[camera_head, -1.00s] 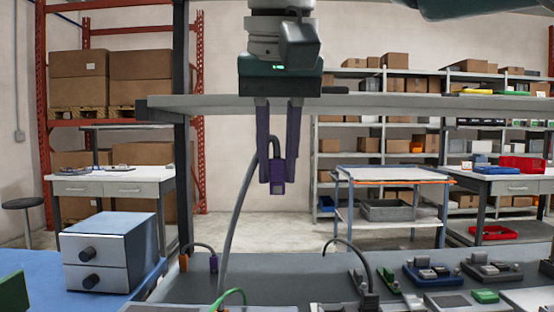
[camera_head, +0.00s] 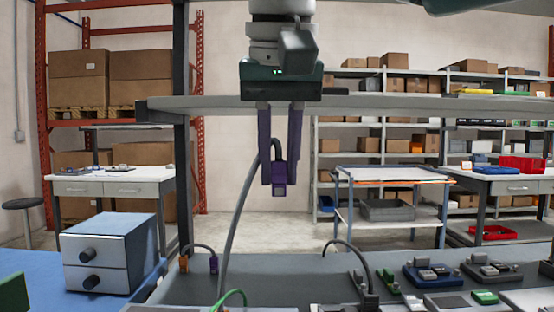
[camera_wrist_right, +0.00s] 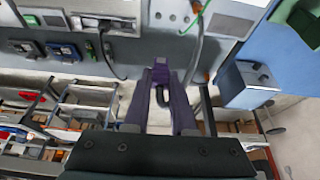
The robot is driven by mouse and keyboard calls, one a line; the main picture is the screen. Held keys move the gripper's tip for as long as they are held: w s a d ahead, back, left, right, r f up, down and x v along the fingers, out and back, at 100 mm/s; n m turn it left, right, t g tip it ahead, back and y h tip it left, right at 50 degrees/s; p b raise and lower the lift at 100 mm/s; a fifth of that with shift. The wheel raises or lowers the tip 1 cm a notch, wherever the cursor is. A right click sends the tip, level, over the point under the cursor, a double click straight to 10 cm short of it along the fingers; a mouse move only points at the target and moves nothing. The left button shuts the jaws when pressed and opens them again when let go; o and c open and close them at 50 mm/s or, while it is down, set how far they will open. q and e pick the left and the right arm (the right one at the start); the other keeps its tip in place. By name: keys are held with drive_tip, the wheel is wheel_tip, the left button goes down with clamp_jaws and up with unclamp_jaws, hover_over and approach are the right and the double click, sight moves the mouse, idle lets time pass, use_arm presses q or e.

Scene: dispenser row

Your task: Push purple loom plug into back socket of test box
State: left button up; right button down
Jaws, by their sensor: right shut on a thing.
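The purple loom plug (camera_head: 279,174) is between the fingertips of my right gripper (camera_head: 280,184), which is shut on it. The plug is held in the air above the grey bench, and its dark cable arches over and runs down to the left. In the right wrist view the plug (camera_wrist_right: 160,62) shows at the tips of the purple fingers. A pale panel (camera_wrist_right: 230,18) with a green cable beside it lies at the top of that view; I cannot tell if it is the test box. No back socket can be made out. My left gripper is not in view.
A grey bench (camera_head: 290,268) spans the front. An orange plug (camera_head: 184,263) and another purple plug (camera_head: 213,264) stand at its back left, joined to a dark cable. A drawer box (camera_head: 112,250) stands left; several small devices (camera_head: 432,272) lie right. A grey beam (camera_head: 400,106) crosses behind.

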drive_tip(key=shift+w+d+f+p, duration=0.1)
drive_tip(key=shift+w+d+p, duration=0.1)
drive_tip(key=shift+w+p, duration=0.15)
drive_tip(key=s+f+p, duration=0.1)
drive_tip(key=s+f, duration=0.2)
drive_tip(key=f, duration=0.1)
drive_tip(key=s+a+f+p, duration=0.1)
drive_tip(key=s+f, duration=0.2)
drive_tip(key=f, duration=0.2)
drive_tip(key=s+f+p, duration=0.1)
drive_tip(key=s+f, duration=0.2)
drive_tip(key=f, duration=0.2)
drive_tip(key=shift+a, duration=0.25)
wheel_tip(320, 180, down, 2)
drive_tip(key=shift+f+b, duration=0.25)
drive_tip(key=shift+b, duration=1)
drive_tip(key=shift+f, duration=0.4)
